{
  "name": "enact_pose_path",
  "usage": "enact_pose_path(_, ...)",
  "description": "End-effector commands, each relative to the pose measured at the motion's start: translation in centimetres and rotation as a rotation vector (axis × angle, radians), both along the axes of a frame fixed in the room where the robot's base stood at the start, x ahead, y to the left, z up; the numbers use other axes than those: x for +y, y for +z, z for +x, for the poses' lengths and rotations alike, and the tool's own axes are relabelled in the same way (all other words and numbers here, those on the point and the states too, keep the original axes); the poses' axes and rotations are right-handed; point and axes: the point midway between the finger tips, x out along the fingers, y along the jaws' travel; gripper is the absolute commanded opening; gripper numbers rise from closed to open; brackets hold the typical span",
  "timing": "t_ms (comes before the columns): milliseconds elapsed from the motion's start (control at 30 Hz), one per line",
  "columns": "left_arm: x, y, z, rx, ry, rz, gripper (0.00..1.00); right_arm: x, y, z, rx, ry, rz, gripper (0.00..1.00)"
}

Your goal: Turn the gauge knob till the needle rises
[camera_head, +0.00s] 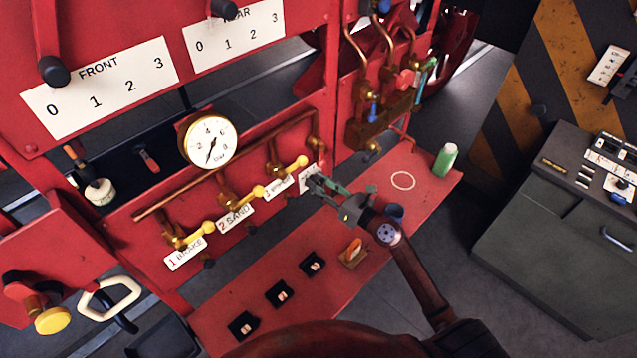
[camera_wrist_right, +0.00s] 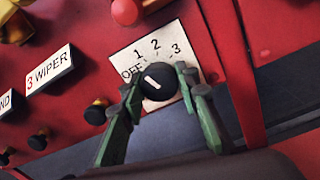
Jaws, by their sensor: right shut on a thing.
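The knob (camera_wrist_right: 157,82) is round and black with a short white mark, on a white plate (camera_wrist_right: 123,58) marked OFF, 1, 2 and 3. The mark slants toward the upper left, on the OFF side. My right gripper (camera_wrist_right: 157,88) is shut on the knob, one green finger on each side. In the head view the right gripper (camera_head: 318,186) covers the knob; part of the plate (camera_head: 306,176) shows beside it. The brass-rimmed gauge (camera_head: 224,143) reads in bar; its needle points down and slightly left, near the low end. My left gripper is out of view.
Yellow-handled valves (camera_head: 241,211) labelled BRAKE, SAND and WIPER line the red panel left of the knob. A red button (camera_wrist_right: 125,10) sits above the plate.

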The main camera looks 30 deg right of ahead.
Motion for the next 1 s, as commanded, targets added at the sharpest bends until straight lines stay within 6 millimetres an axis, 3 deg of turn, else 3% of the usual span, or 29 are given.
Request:
enact_pose_path(267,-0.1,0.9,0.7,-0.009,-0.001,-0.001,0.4,0.0,0.1,0.0,0.028,-0.001,0.077,0.05)
enact_pose_path(1000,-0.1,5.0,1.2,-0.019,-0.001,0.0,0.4,0.0,0.1,0.0,0.199,-0.001,0.568,0.05)
